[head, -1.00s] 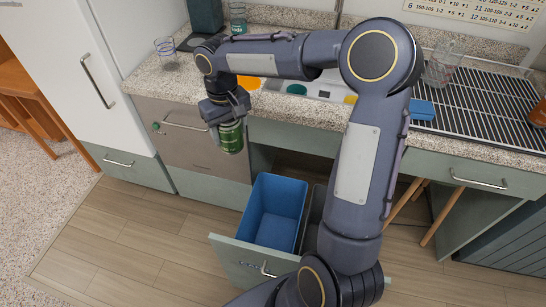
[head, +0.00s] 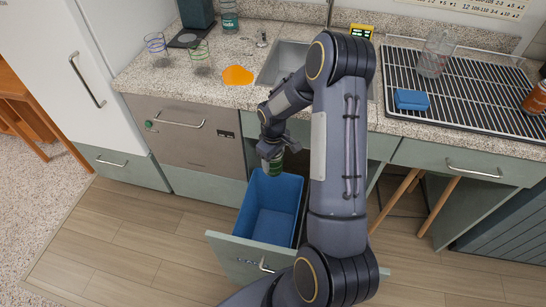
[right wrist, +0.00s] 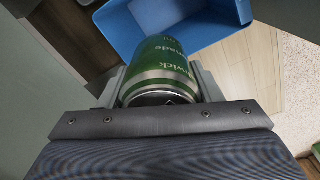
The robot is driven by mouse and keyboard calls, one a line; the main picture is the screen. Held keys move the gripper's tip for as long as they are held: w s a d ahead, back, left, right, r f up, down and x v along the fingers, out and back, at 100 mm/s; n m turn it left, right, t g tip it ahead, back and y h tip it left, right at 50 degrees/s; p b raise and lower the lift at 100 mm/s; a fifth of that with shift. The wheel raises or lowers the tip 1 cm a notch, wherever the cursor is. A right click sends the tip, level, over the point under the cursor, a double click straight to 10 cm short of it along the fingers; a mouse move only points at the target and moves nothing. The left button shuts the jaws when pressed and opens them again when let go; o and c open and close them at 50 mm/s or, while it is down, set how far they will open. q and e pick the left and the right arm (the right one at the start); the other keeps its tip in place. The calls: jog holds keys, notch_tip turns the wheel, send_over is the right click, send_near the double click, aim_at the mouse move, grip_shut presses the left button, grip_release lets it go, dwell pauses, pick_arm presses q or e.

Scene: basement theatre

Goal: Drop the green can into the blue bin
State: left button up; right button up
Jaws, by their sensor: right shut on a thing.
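The green can (head: 272,165) is held by my right gripper (head: 271,150), just above the back part of the blue bin (head: 268,226). The can points downward in the head view. In the right wrist view the can (right wrist: 160,66) sits between the two fingers of my right gripper (right wrist: 158,85), and the blue bin (right wrist: 240,12) shows beyond it. The blue bin stands in a pulled-out drawer and looks empty where its inside shows. My left gripper is not in view.
The open drawer front (head: 235,256) stands out over the wooden floor (head: 110,235). The counter (head: 150,80) behind holds wire cups, an orange patch (head: 237,75), a sink (head: 285,62) and a drying rack with a blue sponge (head: 411,100). My right arm hides what is right of the bin.

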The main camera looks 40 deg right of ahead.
aim_at(273, 166)
notch_tip(273, 166, down, 4)
jog(key=shift+f+b, duration=0.1)
jog(key=shift+b, duration=0.9)
jog(key=o, duration=1)
notch_tip(273, 166, up, 7)
jog(key=shift+r, duration=0.55)
